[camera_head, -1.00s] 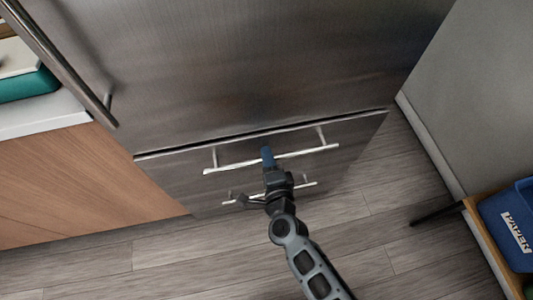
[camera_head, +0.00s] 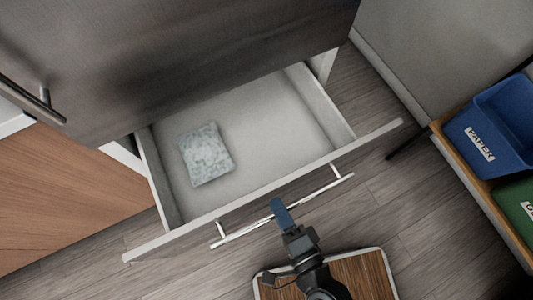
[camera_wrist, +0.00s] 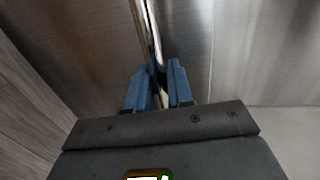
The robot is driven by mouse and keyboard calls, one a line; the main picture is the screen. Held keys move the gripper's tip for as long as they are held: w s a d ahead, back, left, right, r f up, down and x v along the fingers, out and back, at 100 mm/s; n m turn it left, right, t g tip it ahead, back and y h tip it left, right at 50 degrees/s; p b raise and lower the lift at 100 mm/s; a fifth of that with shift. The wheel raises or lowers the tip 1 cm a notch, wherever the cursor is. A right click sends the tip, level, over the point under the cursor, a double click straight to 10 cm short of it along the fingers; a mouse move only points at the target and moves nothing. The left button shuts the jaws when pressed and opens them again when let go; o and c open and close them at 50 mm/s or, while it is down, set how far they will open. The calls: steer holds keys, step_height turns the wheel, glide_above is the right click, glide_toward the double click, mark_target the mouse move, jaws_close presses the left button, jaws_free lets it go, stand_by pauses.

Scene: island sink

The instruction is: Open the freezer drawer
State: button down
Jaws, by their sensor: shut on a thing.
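The freezer drawer (camera_head: 270,115) stands pulled well out below the steel fridge door, its pale inside showing. Its long bar handle (camera_head: 246,231) runs along the front on two posts. My gripper (camera_head: 279,209) is at the middle of this bar, its blue fingers over it. In the wrist view my gripper (camera_wrist: 158,85) has its two blue fingers on either side of the shiny bar (camera_wrist: 151,40), shut on it. The steel drawer front (camera_wrist: 240,50) fills much of that view.
A pale frosty packet (camera_head: 205,154) lies inside the drawer at the left. A wooden cabinet (camera_head: 65,190) stands left of the drawer. At the right, a blue bin (camera_head: 500,130) and a green bin (camera_head: 520,205) stand on a wooden shelf. Wooden floor (camera_head: 400,195) is clear between.

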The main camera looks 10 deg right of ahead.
steer(key=f+b+v, duration=0.1)
steer(key=v, duration=0.6)
steer(key=shift+f, duration=0.15)
steer(key=shift+s, duration=0.1)
steer(key=c, duration=1.2)
jaws_free()
steer(key=shift+o, duration=0.2)
steer(key=v, duration=0.8)
steer(key=shift+b, duration=0.45)
